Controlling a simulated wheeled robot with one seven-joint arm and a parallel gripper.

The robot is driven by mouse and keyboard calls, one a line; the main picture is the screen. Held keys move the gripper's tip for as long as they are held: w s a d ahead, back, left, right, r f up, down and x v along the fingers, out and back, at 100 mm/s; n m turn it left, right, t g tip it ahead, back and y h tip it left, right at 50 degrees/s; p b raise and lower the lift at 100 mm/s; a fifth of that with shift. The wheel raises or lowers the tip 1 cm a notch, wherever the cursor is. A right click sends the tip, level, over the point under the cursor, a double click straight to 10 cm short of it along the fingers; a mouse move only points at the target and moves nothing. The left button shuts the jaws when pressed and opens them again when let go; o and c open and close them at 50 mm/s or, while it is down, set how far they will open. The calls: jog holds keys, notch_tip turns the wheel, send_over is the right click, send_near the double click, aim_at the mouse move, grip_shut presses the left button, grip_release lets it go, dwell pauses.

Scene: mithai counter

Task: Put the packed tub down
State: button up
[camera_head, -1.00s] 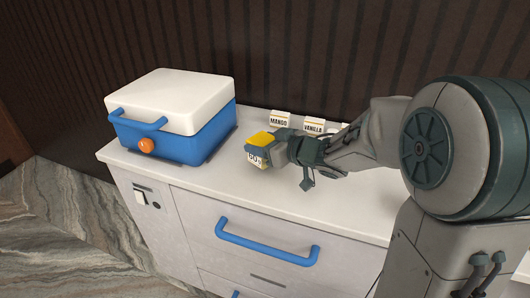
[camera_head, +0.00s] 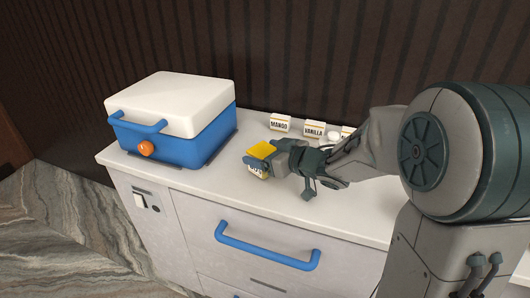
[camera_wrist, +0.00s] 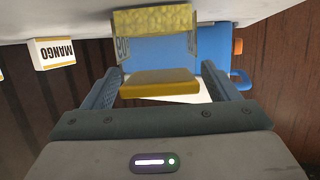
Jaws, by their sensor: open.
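The packed tub (camera_head: 262,150) has a yellow lid and a partly covered label, and is on or just above the white counter. In the upside-down wrist view the tub (camera_wrist: 158,82) shows its yellow lid, see-through wall and part of a number. My gripper (camera_wrist: 162,72) is open, with one finger on each side of the tub and gaps visible beside the lid. In the head view my gripper (camera_head: 268,161) reaches in from the right and hides part of the tub. Whether its base rests on the counter cannot be told for certain.
A blue cooler box (camera_head: 180,152) with a white lid stands left of the tub. Behind are a MANGO card (camera_head: 279,123), a VANILLA card (camera_head: 314,129) and a third, partly hidden card. A drawer with a blue handle (camera_head: 265,247) is below. The counter (camera_head: 205,182) front-left is clear.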

jog(key=p+v, duration=0.2)
jog(key=v, duration=0.9)
jog(key=shift+s+d+r, duration=0.1)
jog(key=d+m+h, duration=0.2)
jog(key=d+h, duration=0.2)
jog(key=d+m+h, duration=0.2)
jog(key=d+h, duration=0.1)
jog(key=d+m+t+h, duration=0.1)
jog(key=d+m+h, duration=0.2)
jog(key=d+h, duration=0.1)
jog(key=shift+s+d+f+h, duration=0.1)
jog(key=shift+d+f+h, duration=0.2)
jog(key=shift+f, duration=0.05)
jog(key=s+f+g, duration=0.1)
jog(key=s, duration=0.1)
jog(key=s+f+m+g+h, duration=0.1)
jog(key=s+g, duration=0.1)
jog(key=s, duration=0.1)
jog(key=s+f+m+g, duration=0.1)
jog(key=s, duration=0.2)
jog(key=shift+d, duration=0.2)
jog(key=s+a+f+g+y, duration=0.1)
jog(key=s+a+g, duration=0.3)
jog(key=s, duration=0.5)
jog(key=shift+s+a+f+m+g+y, duration=0.2)
jog(key=shift+s+a+m+g+y, duration=0.1)
jog(key=shift+s+a+g+y, duration=0.15)
jog(key=shift+w+d, duration=0.1)
